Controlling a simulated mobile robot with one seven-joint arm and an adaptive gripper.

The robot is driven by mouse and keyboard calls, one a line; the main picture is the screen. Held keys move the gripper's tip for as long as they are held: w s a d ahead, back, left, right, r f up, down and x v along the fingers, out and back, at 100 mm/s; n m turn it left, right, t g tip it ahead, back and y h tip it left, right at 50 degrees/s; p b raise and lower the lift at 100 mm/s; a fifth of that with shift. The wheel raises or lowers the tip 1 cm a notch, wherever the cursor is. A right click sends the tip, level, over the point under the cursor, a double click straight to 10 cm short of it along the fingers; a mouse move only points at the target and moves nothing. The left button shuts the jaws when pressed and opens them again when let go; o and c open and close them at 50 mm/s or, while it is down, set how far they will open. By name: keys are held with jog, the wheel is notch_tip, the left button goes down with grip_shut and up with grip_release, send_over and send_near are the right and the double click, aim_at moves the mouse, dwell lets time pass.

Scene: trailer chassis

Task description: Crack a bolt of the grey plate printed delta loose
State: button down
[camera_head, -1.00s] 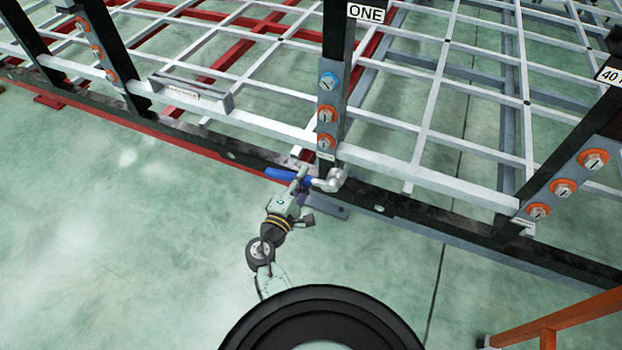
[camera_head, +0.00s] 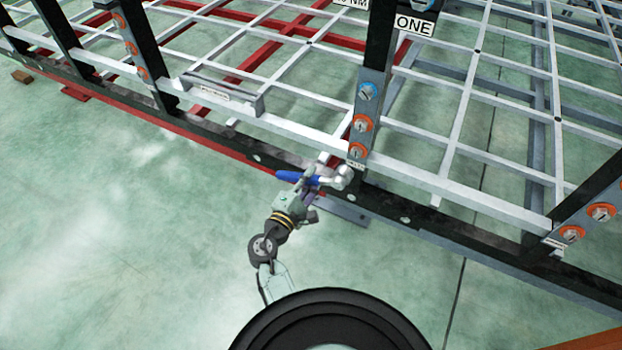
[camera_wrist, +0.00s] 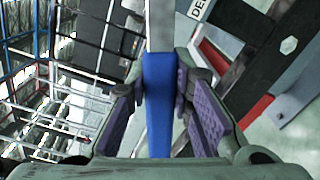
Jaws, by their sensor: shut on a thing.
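The grey plate (camera_head: 371,102) is on the black post labelled ONE. It carries a blue-ringed bolt (camera_head: 367,92) at the top and two orange-ringed bolts, the middle (camera_head: 362,124) and the bottom (camera_head: 357,151). A small label (camera_head: 355,164) sits at its foot; in the wrist view a label (camera_wrist: 199,8) reads "DEL", cut off. My gripper (camera_head: 308,182) is shut on the blue handle (camera_wrist: 159,105) of a tool with a silver head (camera_head: 342,177). The head is just below and left of the plate's foot in the head view, apart from the bolts. The tool's far end is cut off in the wrist view.
A black rail (camera_head: 440,217) runs along the chassis below the plate, with a pale grid (camera_head: 470,110) behind it. Other posts carry similar plates with orange-ringed bolts, left (camera_head: 131,48) and right (camera_head: 601,213). The green floor in front is clear on the left.

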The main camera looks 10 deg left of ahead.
jog(key=x, duration=0.6)
jog(key=shift+b, duration=0.3)
jog(key=shift+x, duration=0.95)
dwell(1.9)
jog(key=c, duration=2)
grip_release()
grip_shut()
